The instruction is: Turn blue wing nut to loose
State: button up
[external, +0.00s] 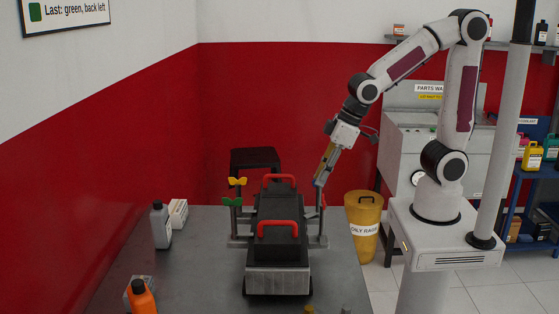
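The engine trainer (278,280) stands on the grey bench, a dark block with red handles and a post with wing nuts on each side. On the left are a yellow wing nut (237,182) and a green wing nut (231,202). A bit of red (323,201) shows on the right side, probably another wing nut. I cannot make out a blue wing nut clearly; my gripper may cover it. My gripper (318,184) points down at the right-hand post top, beside the block. Its fingers are too small to show a gap or a grip.
Two red handles (277,223) rise from the block near my gripper. A grey bottle (161,226), a white box (178,213) and an orange bottle (141,298) stand at left. A yellow rag bin (364,212) stands right of the bench. A wall sign (66,12) reads "Last: green, back left".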

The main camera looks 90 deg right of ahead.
jog(key=v, duration=0.8)
jog(key=shift+s+d+t, duration=0.6)
jog(key=shift+s+d, duration=1.35)
jog(key=shift+s, duration=4.05)
jog(key=w+d+r+n+t+h, duration=0.1)
jog(key=w+d+r+t+h, duration=0.2)
jog(key=w, duration=0.4)
jog(key=w+d+r+t, duration=0.1)
jog(key=w+d+r, duration=0.2)
jog(key=w+d, duration=0.3)
jog(key=w+a+r+n+t+y, duration=0.1)
jog(key=w+r+n+t, duration=0.1)
jog(key=w, duration=0.5)
jog(key=w+a+r+n+t+y, duration=0.1)
jog(key=w+r+n, duration=0.1)
jog(key=w, duration=0.4)
jog(key=shift+w+r+n+t, duration=0.25)
jog(key=shift+w+n+t, duration=0.15)
jog(key=shift+n, duration=0.4)
jog(key=shift+a, duration=0.15)
